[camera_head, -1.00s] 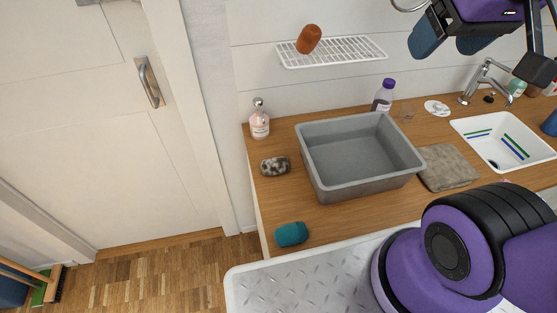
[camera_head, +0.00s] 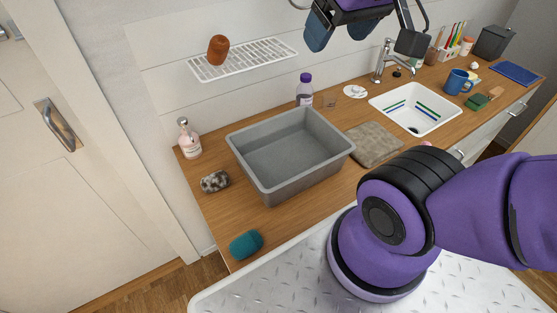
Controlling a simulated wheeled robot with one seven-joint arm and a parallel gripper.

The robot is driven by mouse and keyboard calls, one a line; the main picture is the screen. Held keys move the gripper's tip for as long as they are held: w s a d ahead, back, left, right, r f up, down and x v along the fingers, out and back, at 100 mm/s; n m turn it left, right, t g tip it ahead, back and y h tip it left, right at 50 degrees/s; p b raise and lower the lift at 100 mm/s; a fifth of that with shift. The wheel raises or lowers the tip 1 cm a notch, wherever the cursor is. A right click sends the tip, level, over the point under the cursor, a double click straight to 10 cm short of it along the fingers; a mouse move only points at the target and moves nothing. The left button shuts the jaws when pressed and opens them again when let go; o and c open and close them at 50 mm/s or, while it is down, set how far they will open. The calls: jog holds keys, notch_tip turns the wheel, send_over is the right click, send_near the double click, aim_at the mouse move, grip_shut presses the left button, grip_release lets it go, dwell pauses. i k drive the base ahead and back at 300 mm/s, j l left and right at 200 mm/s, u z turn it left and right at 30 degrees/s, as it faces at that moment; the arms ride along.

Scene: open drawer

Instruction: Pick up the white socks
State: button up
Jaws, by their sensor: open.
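No plainly white socks show. A mottled grey-and-white rolled bundle (camera_head: 214,181), possibly socks, lies on the wooden counter left of the grey basin. A teal rolled bundle (camera_head: 246,244) lies near the counter's front left edge. An orange-brown rolled bundle (camera_head: 218,50) sits on the white wire shelf. My gripper (camera_head: 340,34) hangs at the top edge of the view, blue fingers apart and empty, high above the back of the counter and far from the bundles.
The grey basin (camera_head: 245,165) stands empty on the counter (camera_head: 215,218). A pink soap bottle (camera_head: 188,142), a purple-capped bottle (camera_head: 304,90), a folded grey-brown cloth (camera_head: 374,144) and a white sink (camera_head: 445,104) surround it. The wire shelf (camera_head: 260,58) juts from the wall. A blue mug (camera_head: 457,82) stands right.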

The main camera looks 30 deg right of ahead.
aim_at(214, 182)
jog(key=k+j+z, duration=0.1)
jog(key=j+z, duration=0.2)
jog(key=j, duration=0.15)
jog(key=k+j+z, duration=0.1)
jog(key=j+z, duration=0.15)
jog(key=j, duration=0.15)
jog(key=k+j+z, duration=0.15)
jog(key=j+z, duration=0.15)
jog(key=k+j+z, duration=0.3)
jog(key=j, duration=0.15)
jog(key=i, duration=0.1)
